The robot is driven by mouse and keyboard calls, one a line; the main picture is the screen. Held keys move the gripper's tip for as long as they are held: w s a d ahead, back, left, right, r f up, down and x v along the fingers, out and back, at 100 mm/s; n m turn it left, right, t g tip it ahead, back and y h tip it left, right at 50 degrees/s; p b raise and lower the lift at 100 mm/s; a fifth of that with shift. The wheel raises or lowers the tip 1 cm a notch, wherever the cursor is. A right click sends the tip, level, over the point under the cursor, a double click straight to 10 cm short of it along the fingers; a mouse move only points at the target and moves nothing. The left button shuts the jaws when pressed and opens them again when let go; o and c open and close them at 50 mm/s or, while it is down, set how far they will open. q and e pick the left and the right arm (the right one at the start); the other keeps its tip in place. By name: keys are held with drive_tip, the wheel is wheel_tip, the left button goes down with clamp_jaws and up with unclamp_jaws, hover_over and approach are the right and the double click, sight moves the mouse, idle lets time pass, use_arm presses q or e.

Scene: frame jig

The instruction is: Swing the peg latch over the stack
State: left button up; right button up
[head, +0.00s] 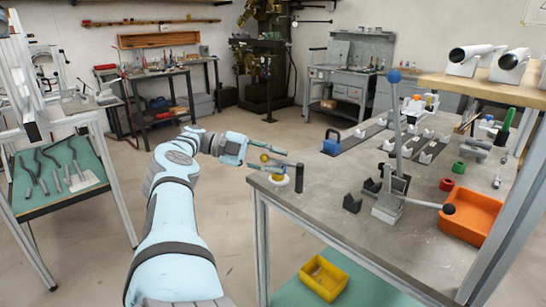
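My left gripper (287,159) reaches in from the left at the near left corner of the grey workbench (335,205). Its two slim fingers are apart. A small yellow ball (264,157) shows between them in this view; I cannot tell if they touch it. Just below is a white round piece with a yellow top (279,178), beside a dark upright cylinder (299,179). These stand near the bench's left edge and may belong to the latch and stack; the fingers partly cover them, so I cannot tell which is which. My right gripper is not in view.
A tall lever with a blue knob (394,76) rises mid-bench, and a black-knobbed handle (448,209) sticks out near an orange bin (471,216). A yellow bin (324,277) sits on the lower shelf.

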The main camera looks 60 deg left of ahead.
sight(272, 159)
use_arm(q)
drive_tip(key=shift+w+a+r, duration=0.1)
drive_tip(key=shift+r, duration=1.25)
drive_tip(key=r, duration=0.4)
drive_tip(key=s+r, duration=0.1)
drive_tip(key=r, duration=0.1)
drive_tip(key=shift+w+r, duration=0.25)
drive_tip(key=shift+r, duration=0.45)
drive_tip(key=shift+c, duration=0.3)
